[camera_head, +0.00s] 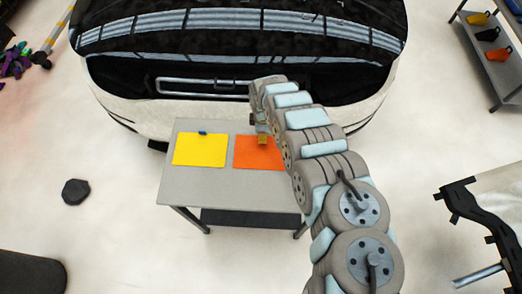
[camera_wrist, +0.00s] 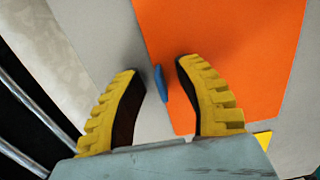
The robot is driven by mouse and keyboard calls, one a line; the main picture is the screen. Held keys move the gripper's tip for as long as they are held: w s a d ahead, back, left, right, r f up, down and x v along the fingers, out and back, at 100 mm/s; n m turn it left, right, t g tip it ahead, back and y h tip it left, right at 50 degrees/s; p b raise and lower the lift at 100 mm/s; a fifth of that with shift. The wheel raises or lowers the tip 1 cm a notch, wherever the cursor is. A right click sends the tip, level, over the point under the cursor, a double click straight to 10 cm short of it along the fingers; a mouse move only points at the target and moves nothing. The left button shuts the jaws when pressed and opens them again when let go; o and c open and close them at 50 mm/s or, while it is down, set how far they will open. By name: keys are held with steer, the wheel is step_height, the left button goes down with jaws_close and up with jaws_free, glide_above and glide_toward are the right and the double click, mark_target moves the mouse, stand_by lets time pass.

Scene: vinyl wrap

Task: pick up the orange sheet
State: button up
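The orange sheet (camera_head: 246,156) lies flat on the right part of a grey table, partly hidden by my arm. In the wrist view the orange sheet (camera_wrist: 235,50) fills the upper middle, with a small blue tab (camera_wrist: 161,84) at its edge. My gripper (camera_wrist: 157,70) is open, its two yellow fingers apart, one on each side of the tab in the picture. I cannot tell whether the fingers touch the tab or hover above it. In the head view my gripper (camera_head: 263,139) is over the sheet's far edge.
A yellow sheet (camera_head: 199,151) with its own blue tab (camera_head: 203,132) lies left of the orange one on the grey table (camera_head: 235,189). A car (camera_head: 140,104) stands close behind the table. A shelf (camera_head: 490,62) stands at the upper right. The floor left is mostly clear.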

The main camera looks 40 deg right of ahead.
jaws_close()
steer(key=shift+r, duration=0.1)
